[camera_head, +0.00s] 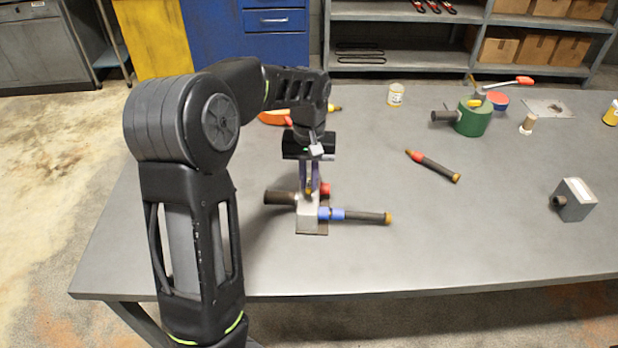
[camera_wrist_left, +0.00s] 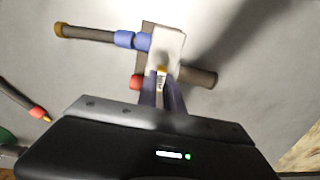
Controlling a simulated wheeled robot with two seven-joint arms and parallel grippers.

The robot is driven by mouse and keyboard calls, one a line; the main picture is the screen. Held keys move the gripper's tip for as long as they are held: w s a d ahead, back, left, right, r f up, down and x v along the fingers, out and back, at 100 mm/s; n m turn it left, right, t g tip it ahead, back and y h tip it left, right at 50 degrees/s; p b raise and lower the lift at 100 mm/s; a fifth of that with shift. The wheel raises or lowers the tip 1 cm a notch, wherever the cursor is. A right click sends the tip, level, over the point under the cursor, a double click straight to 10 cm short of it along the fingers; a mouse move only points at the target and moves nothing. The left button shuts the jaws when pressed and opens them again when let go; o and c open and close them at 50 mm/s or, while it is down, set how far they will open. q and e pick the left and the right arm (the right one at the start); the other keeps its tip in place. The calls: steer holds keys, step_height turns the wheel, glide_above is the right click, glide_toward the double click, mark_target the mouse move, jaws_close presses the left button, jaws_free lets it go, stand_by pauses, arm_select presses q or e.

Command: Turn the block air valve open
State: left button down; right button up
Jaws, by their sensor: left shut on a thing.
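The block (camera_head: 308,214) is a pale metal body on a dark base plate near the front of the table, and it also shows in the wrist view (camera_wrist_left: 168,48). A dark hose with a blue fitting (camera_head: 333,213) runs from its right side. A dark pipe stub (camera_head: 279,198) is on its left, and a red fitting (camera_head: 324,189) is behind it. My left gripper (camera_head: 309,188) points down over the block, its fingers shut on a small valve handle with a yellowish end (camera_wrist_left: 162,71). The fingers hide most of the handle, and I cannot tell its turn angle. My right gripper is out of view.
A loose hose with a red fitting (camera_head: 433,166) lies to the right. A green canister (camera_head: 474,118), a grey box (camera_head: 574,200) and a small can (camera_head: 396,94) stand on the table (camera_head: 440,260). An orange item (camera_head: 273,117) lies behind my arm. The front right is clear.

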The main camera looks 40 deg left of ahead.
mark_target(309, 183)
arm_select(q)
steer(key=c, duration=1.5)
jaws_free()
steer(key=shift+r, duration=0.1)
step_height(309, 183, up, 8)
steer(key=shift+f+b, duration=0.15)
steer(key=shift+b, duration=0.35)
